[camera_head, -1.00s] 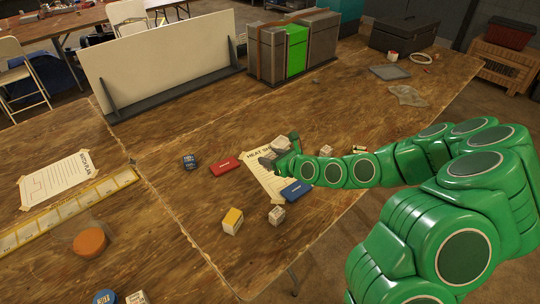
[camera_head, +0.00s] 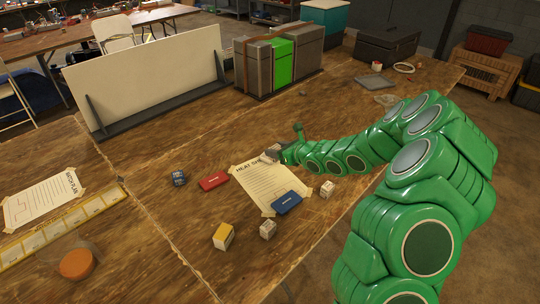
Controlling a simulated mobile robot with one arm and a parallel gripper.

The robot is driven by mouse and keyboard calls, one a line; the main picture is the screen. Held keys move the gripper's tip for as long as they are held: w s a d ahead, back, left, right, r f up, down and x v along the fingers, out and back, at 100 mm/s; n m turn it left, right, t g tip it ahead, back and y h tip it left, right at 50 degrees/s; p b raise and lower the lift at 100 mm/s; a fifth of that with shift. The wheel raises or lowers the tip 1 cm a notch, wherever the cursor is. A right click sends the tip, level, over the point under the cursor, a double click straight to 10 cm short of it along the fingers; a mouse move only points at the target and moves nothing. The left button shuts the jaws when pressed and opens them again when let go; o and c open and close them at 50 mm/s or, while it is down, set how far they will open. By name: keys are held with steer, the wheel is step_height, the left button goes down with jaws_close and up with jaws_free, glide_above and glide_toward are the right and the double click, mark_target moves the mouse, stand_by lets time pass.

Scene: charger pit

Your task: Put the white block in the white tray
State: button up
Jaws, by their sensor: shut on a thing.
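My gripper (camera_head: 274,153) is over the upper right corner of the heat sheet paper, with my green arm reaching in from the right. It is shut on a small whitish thing (camera_head: 269,156), which looks like a block but is mostly hidden by the fingers. Other pale blocks stand on the table: one right of the blue box (camera_head: 327,189), one below it (camera_head: 268,230), and one with a yellow top (camera_head: 223,236). No clearly white tray shows. A flat pale grey tray-like thing (camera_head: 375,82) lies at the far right of the table.
A white panel (camera_head: 160,80) and a row of grey and green cases (camera_head: 282,62) stand behind.

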steer(key=shift+w+d+r, duration=0.1)
steer(key=shift+w+r, duration=0.05)
steer(key=shift+w, duration=0.4)
steer(key=shift+w+f, duration=0.25)
steer(key=shift+w, duration=0.3)
steer(key=shift+w+a+f, duration=0.3)
steer(key=shift+w+f, duration=1.2)
steer(key=shift+w, duration=0.55)
steer(key=shift+w+a+f, duration=0.3)
steer(key=shift+w+f, duration=1.15)
steer(key=shift+w, duration=0.65)
steer(key=shift+w+a+f, duration=0.3)
steer(key=shift+w+f, duration=1.2)
steer(key=shift+w, duration=0.55)
steer(key=shift+w+a+f, duration=0.1)
steer(key=shift+w+f, duration=0.15)
steer(key=shift+f, duration=1.55)
steer(key=o, duration=1)
